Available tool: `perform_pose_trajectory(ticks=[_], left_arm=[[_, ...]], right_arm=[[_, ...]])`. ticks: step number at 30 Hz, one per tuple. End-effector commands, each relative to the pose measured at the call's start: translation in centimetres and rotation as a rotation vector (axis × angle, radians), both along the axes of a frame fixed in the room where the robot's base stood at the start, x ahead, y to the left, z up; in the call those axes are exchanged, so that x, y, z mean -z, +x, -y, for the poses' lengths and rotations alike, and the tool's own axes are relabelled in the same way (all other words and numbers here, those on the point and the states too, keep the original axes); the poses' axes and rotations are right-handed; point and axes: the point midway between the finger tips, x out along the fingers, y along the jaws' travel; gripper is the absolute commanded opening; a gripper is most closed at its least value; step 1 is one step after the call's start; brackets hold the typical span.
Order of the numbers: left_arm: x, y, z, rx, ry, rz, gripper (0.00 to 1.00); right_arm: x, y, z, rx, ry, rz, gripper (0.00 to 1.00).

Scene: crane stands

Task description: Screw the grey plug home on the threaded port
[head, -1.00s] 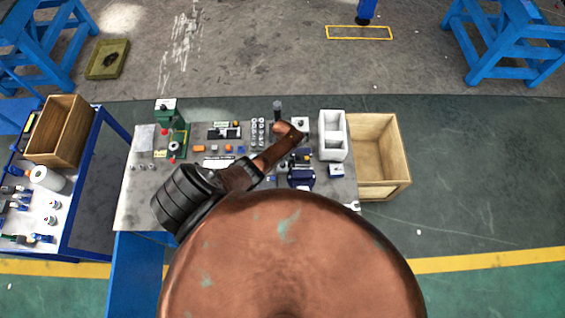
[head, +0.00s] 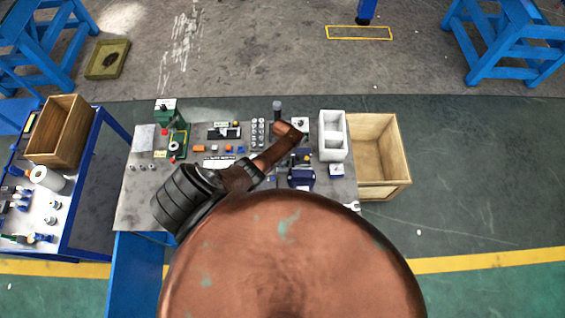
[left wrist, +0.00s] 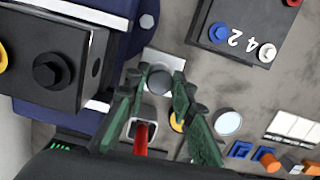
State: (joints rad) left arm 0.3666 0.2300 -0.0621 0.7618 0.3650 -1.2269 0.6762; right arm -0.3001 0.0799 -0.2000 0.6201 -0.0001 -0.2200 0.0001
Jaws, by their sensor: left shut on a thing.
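My left gripper (left wrist: 160,82) shows in the left wrist view with its two green fingers shut on the grey plug (left wrist: 159,79), a round dark-grey piece seen end-on. A pale block (left wrist: 163,61) lies just behind the plug. The threaded port itself is hidden, so I cannot tell whether the plug sits on its thread. In the head view my left arm reaches over the bench to its back middle, and the wrist hides the fingers and plug. My right gripper is not in view.
A numbered dark plate (left wrist: 245,35) with coloured knobs is at the upper right. A red rod (left wrist: 141,140) stands near the fingers. A white bin (head: 332,150) and wooden crate (head: 394,165) are at the bench's right.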

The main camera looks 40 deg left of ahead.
Motion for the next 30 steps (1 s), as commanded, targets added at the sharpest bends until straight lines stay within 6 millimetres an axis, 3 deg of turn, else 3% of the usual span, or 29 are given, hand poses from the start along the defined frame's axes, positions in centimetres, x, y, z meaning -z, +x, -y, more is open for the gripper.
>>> perform_pose_trajectory(ticks=[8, 18, 30], left_arm=[[-0.01, 0.00, -0.05, 0.019, 0.002, 0.000, 0.00], [-0.01, 0.01, -0.06, 0.428, 0.002, 0.000, 0.00], [0.01, 0.00, -0.09, 0.506, 0.003, 0.000, 0.00]], right_arm=[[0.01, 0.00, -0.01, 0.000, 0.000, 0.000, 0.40], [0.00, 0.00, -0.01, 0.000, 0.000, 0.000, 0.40], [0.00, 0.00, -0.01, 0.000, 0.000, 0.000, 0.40]])
